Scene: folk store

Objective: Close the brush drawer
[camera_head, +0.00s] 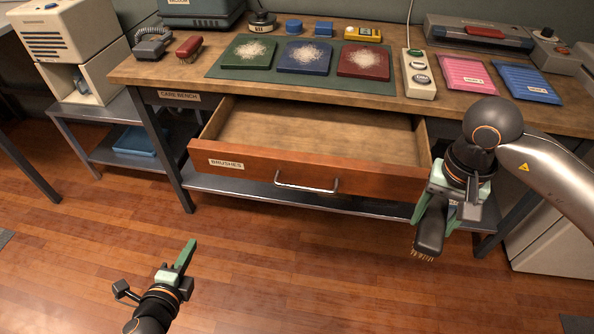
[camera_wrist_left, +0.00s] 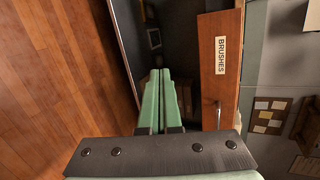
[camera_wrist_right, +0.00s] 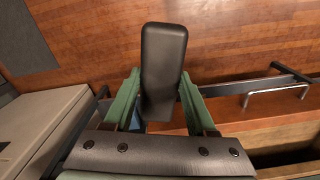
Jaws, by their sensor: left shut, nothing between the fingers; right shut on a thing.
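The brush drawer (camera_head: 310,178), with a reddish wooden front labelled BRUSHES, is pulled out from under the bench, and its visible inside is empty. Its metal bar handle (camera_head: 306,184) is on the front. The drawer front also shows in the left wrist view (camera_wrist_left: 219,85), and the handle shows in the right wrist view (camera_wrist_right: 275,96). My left gripper (camera_head: 189,245) is shut and empty, low in front of the drawer's left part and apart from it. My right gripper (camera_head: 437,212) is shut on a dark brush (camera_head: 430,230), bristles down, by the drawer's right front corner. The brush also shows in the right wrist view (camera_wrist_right: 163,65).
The bench (camera_head: 130,72) carries a mat (camera_head: 214,72) with green, blue and red fuzzy pads, a red brush (camera_head: 189,46) and a switch box (camera_head: 418,75). A metal lower shelf (camera_head: 235,188) runs beneath the drawer. The floor in front is clear.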

